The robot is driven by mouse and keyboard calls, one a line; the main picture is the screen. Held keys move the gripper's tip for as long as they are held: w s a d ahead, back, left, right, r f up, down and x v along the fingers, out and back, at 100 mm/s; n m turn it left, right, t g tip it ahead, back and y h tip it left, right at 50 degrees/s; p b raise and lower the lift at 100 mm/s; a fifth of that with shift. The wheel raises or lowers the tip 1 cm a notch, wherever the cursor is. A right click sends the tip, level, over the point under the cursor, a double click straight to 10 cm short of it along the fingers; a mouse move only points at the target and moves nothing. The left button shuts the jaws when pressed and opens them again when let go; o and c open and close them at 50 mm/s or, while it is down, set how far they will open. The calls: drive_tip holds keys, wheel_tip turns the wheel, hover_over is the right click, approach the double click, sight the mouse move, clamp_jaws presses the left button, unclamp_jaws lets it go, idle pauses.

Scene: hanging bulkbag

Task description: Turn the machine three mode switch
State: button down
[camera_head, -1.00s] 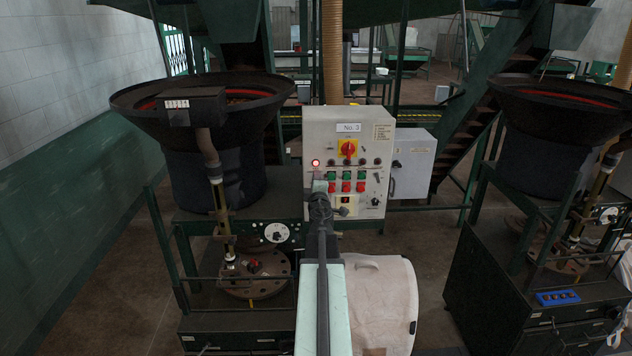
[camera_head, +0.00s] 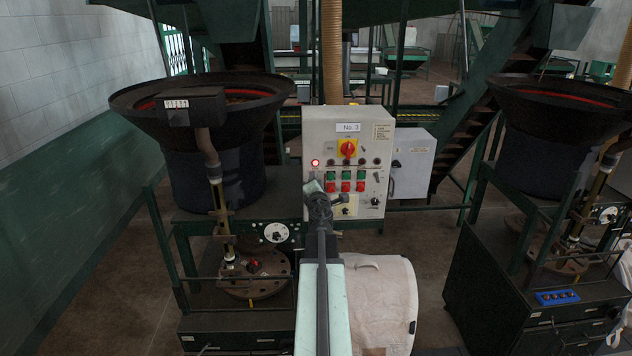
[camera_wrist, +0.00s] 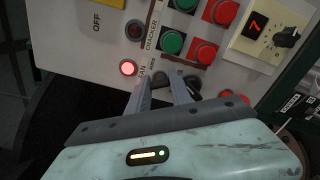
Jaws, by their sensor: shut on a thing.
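The grey control panel (camera_head: 318,122) marked "No. 3" stands straight ahead in the head view. My gripper (camera_head: 313,187) is at its lower left, below the lit red lamp (camera_head: 315,163). In the wrist view my gripper (camera_wrist: 161,82) has its two fingers close together at the panel face, beside the "FAN" and "AUTO" lettering. The fingers are shut on a small dark switch (camera_wrist: 161,79), mostly hidden between them. The wrist is rolled, so the panel looks tilted in the wrist view. The switch's pointer direction cannot be made out.
Green buttons (camera_wrist: 172,42) and red buttons (camera_wrist: 204,52) sit close beside my fingers. A red and yellow rotary switch (camera_head: 347,149) is higher up. A dark bowl hopper (camera_head: 212,150) stands left and a white bag (camera_head: 380,300) below right.

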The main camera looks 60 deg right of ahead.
idle(0.4)
drive_tip(key=c, duration=1.4)
unclamp_jaws()
drive_tip(key=shift+c, duration=0.2)
